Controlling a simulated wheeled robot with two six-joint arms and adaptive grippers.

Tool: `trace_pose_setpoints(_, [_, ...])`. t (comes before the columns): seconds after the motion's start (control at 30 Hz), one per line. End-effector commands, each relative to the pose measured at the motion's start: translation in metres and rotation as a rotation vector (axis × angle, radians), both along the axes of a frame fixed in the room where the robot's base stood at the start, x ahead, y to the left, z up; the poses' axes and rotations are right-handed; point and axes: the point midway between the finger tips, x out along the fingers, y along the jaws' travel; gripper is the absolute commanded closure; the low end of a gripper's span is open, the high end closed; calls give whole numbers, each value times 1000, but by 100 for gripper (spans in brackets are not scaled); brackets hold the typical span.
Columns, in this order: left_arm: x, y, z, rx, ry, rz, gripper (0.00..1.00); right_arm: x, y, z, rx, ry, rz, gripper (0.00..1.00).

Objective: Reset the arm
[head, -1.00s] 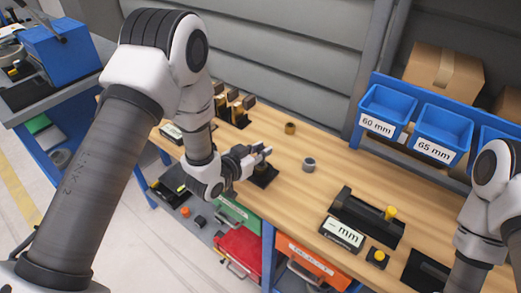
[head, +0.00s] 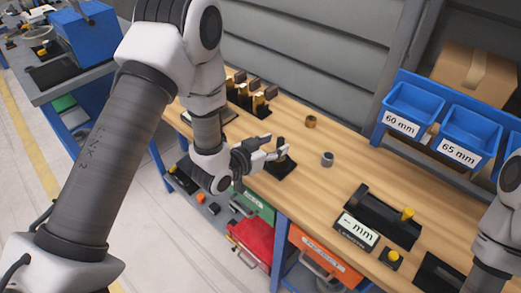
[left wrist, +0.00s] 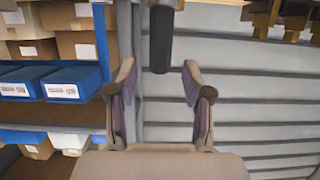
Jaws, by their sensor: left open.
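My left gripper (head: 278,149) is open and empty, low over the workbench top (head: 305,180). It is at a black upright post on a black square base (head: 284,165). In the left wrist view the dark post (left wrist: 161,40) shows beyond and between the two spread fingertips (left wrist: 158,78), with clear space on both sides. My right arm shows at the right edge of the head view, but its gripper is out of view.
A brass ring (head: 311,121) and a grey ring (head: 327,159) sit on the bench. A black gauge with a "mm" display (head: 357,231) is nearer. Brass pieces (head: 259,104) stand behind the gripper. Blue bins (head: 414,106) hang at the back right.

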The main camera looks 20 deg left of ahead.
Motion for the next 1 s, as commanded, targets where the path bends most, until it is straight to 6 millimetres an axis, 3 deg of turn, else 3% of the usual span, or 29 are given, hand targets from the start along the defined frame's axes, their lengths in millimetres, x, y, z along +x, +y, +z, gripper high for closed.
trace_pose_setpoints(0.1, [-29,11,9,-4,5,4,50,0,0,0,0,0,0,60])
trace_pose_setpoints(0.3, [-68,25,22,-3,3,3,50,0,0,0,0,0,0,60])
trace_pose_setpoints(0.67, [-82,28,21,1,10,-1,50,0,0,0,0,0,0,60])
trace_pose_setpoints(0.77, [-95,22,-10,14,78,-20,50,0,0,-1,0,0,0,60])
trace_pose_setpoints(0.87, [-125,16,-70,64,233,-37,50,0,0,-1,0,0,0,60])
trace_pose_setpoints(1.0, [-199,26,-168,158,627,8,50,0,0,-2,0,0,0,60])
